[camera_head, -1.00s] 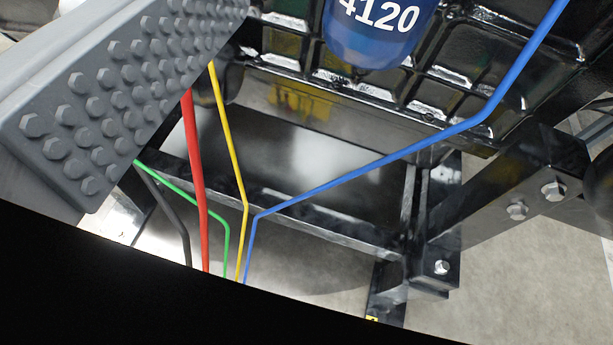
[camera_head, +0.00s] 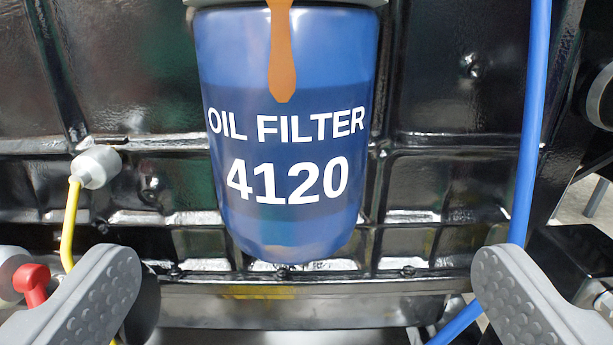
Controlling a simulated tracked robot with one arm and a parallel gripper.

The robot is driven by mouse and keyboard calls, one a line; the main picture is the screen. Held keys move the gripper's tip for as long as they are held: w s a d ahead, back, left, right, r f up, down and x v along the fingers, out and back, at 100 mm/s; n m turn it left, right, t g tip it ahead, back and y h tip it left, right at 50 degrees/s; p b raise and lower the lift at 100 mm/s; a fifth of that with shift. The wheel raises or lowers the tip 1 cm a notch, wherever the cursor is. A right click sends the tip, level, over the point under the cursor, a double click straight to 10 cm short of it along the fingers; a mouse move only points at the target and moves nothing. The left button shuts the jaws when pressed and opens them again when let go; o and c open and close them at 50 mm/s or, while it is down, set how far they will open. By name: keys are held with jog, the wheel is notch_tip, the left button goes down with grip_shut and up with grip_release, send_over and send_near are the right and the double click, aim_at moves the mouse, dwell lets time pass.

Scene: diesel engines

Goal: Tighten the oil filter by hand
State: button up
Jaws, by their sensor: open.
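The oil filter (camera_head: 284,215) is a blue cylinder marked "OIL FILTER 4120". It hangs upright against the black engine, in the upper middle of the view. A brown-orange streak (camera_head: 281,60) runs down its upper front from the grey mount (camera_head: 230,3) at the top edge. My gripper (camera_head: 305,275) is open, with one grey studded finger at lower left and the other at lower right. The fingers are spread wider than the filter and hold nothing. In the picture they lie below and to either side of its lower end. The exact gap in depth cannot be told.
The black ribbed engine block (camera_head: 460,150) fills the background. A blue line (camera_head: 533,120) runs down the right side, passing near the right finger. At left are a yellow line (camera_head: 69,225) with a grey fitting (camera_head: 95,166), and a red fitting (camera_head: 32,283) near the left finger.

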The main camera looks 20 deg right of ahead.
aim_at(290, 157)
jog(key=w, duration=0.4)
jog(key=shift+x, duration=3.25)
jog(key=shift+r, duration=0.1)
jog(key=c, duration=1.4)
